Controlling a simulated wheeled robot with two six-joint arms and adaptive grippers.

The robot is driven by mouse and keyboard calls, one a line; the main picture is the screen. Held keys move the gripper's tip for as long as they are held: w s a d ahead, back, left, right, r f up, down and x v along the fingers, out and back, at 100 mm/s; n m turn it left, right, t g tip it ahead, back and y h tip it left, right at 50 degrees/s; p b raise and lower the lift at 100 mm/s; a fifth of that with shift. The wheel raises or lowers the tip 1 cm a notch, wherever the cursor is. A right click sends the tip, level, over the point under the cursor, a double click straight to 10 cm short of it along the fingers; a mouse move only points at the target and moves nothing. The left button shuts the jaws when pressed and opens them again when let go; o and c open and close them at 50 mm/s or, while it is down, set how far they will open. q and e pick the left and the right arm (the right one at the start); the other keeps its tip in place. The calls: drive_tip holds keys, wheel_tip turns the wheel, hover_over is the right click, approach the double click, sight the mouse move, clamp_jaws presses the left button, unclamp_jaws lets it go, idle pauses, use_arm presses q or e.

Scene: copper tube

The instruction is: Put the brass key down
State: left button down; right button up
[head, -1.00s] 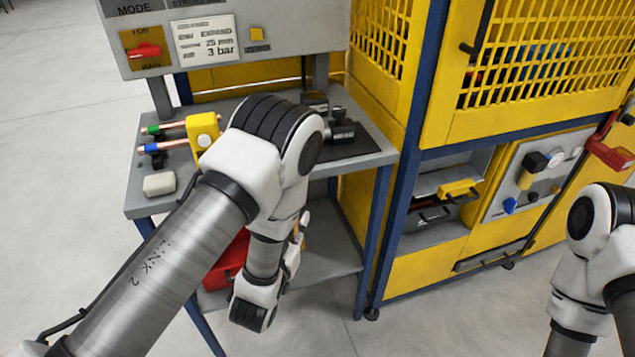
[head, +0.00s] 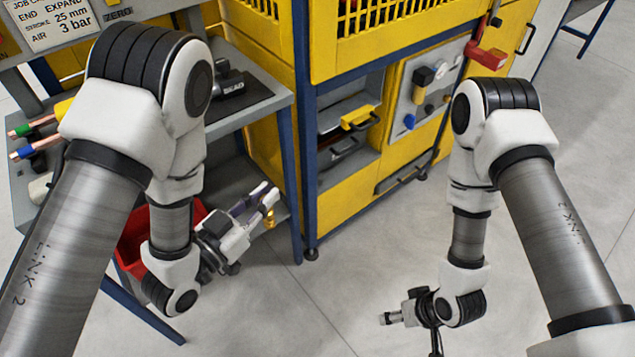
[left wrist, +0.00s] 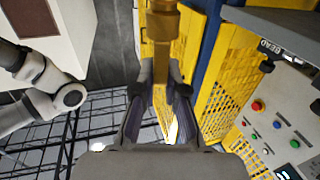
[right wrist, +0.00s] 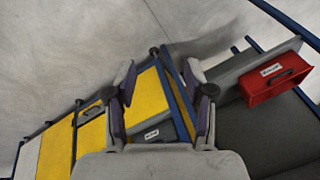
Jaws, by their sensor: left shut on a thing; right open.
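The brass key (left wrist: 161,45) is between the fingertips of my left gripper (left wrist: 160,80) in the left wrist view. It looks like a thick brass bar there, and its upper end runs out of the picture. In the head view my left gripper (head: 262,198) is shut on it, in front of the bench's lower shelf, with a small brass bit (head: 270,218) showing at the fingertips. My right gripper (head: 390,318) is over the floor at the lower middle. It is open and empty in the right wrist view (right wrist: 163,85).
The grey bench (head: 258,100) with a dark mat stands left, partly hidden by my left arm. A red box (head: 132,240) is on or near its lower shelf. A yellow machine (head: 262,38) with an open bay stands behind. The floor (head: 340,250) in the middle is clear.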

drive_tip(key=w+a+r+n+t+y, duration=0.2)
drive_tip(key=w+a+r+n+y, duration=0.25)
drive_tip(key=w+a, duration=0.35)
drive_tip(key=n+g+y, duration=0.6)
drive_tip(key=n, duration=0.8)
approach(272, 209)
drive_tip(key=x, duration=1)
drive_tip(key=shift+w+a+f, duration=0.25)
drive_tip(key=shift+a+f, duration=0.05)
drive_tip(key=shift+f, duration=0.15)
clamp_jaws()
use_arm(q)
drive_tip(key=c, duration=1.1)
unclamp_jaws()
drive_tip(key=shift+c, duration=0.2)
